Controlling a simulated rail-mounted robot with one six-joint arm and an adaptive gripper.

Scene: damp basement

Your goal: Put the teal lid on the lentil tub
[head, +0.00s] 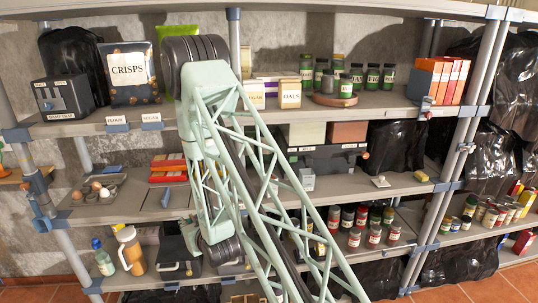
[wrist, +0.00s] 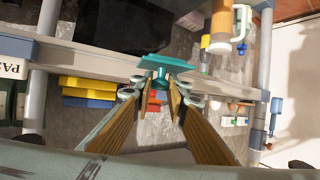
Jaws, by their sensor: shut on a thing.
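My gripper (wrist: 160,82) shows in the wrist view, its fingers closed on the teal lid (wrist: 163,64). The lid is flat with a short stem below its plate, and the fingertips hold it by that stem. The lid is up in the air, and a shelf edge shows behind it. In the head view my arm covers the middle of the shelves, and I cannot make out the gripper or the lid there. I cannot pick out the lentil tub for certain in either view.
In the wrist view a grey shelf beam (wrist: 90,62) crosses behind the gripper, with yellow boxes (wrist: 95,88) near it. In the head view an orange jug (head: 131,250) stands low on the left. Jars (head: 357,76) and an egg tray (head: 99,191) stand on shelves.

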